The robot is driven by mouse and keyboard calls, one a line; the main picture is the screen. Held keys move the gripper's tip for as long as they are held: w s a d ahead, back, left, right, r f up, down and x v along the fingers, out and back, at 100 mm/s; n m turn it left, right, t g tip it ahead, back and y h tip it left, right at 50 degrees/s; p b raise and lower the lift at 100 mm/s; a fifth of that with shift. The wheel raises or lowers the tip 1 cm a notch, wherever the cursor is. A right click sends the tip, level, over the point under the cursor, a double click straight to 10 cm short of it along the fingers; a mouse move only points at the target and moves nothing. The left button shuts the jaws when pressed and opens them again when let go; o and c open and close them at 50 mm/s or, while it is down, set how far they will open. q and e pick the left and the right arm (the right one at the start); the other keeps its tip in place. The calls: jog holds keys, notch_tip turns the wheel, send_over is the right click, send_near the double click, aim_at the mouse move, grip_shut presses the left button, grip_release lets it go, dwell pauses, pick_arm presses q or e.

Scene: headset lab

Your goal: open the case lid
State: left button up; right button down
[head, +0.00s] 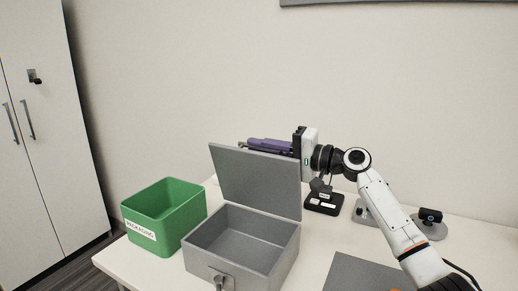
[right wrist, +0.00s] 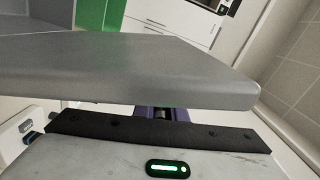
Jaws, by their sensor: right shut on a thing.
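The grey case (head: 240,245) stands on the white table with its lid (head: 255,180) raised, roughly upright, and its empty inside showing. A latch (head: 220,279) is on the case's front. My right gripper (head: 268,145) is at the lid's top edge, reaching in from the right, with its purple parts mostly behind the lid. It is shut on the lid; the fingertips are partly hidden. In the right wrist view the lid (right wrist: 130,65) spans the picture just in front of the gripper (right wrist: 162,113). My left gripper is not in view.
A green packaging bin (head: 165,212) stands left of the case. Behind and right are a black stand (head: 323,203), a grey stand (head: 364,213) and a small camera-like device (head: 430,216). A grey mat (head: 360,274) lies at front right. White cabinets (head: 45,130) stand left.

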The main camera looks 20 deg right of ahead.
jog(key=c, duration=1.8)
grip_release()
jog(key=b+v, duration=0.2)
jog(key=v, duration=0.8)
jog(key=shift+s+d, duration=0.1)
jog(key=shift+d, duration=0.05)
